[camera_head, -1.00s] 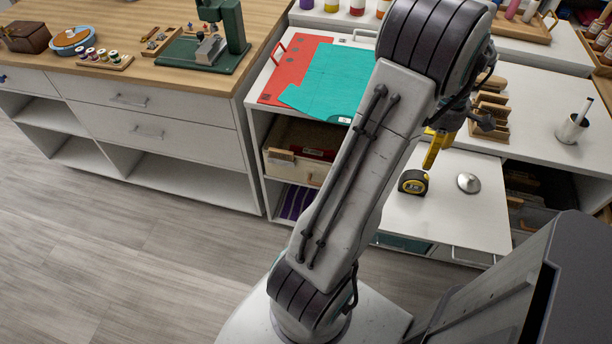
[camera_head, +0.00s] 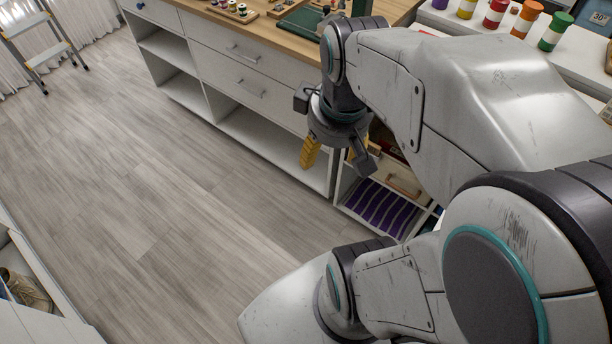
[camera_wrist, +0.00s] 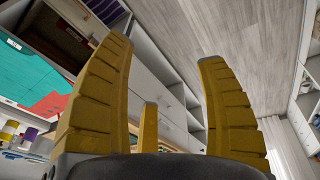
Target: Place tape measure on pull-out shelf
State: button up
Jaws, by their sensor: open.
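My gripper (camera_head: 333,160) is open and empty. It hangs over the floor in front of the drawer cabinet. Neither the tape measure nor the pull-out shelf can be made out in the current views. My arm covers much of the right side of the head view.
A white drawer cabinet (camera_head: 230,70) with open cubbies stands beyond my gripper. Purple striped cloth-like items (camera_head: 380,208) lie in a low cubby. A step ladder (camera_head: 40,38) stands far left. The wooden floor (camera_head: 180,210) is clear. The wrist view shows a teal sheet (camera_wrist: 25,75).

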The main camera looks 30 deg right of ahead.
jog(key=s+a+m+t, duration=0.1)
jog(key=s+a, duration=0.2)
jog(key=a, duration=0.4)
jog(key=shift+s+f+y, duration=0.15)
jog(key=shift+f+y, duration=0.25)
jog(key=shift+f, duration=0.05)
dwell(0.8)
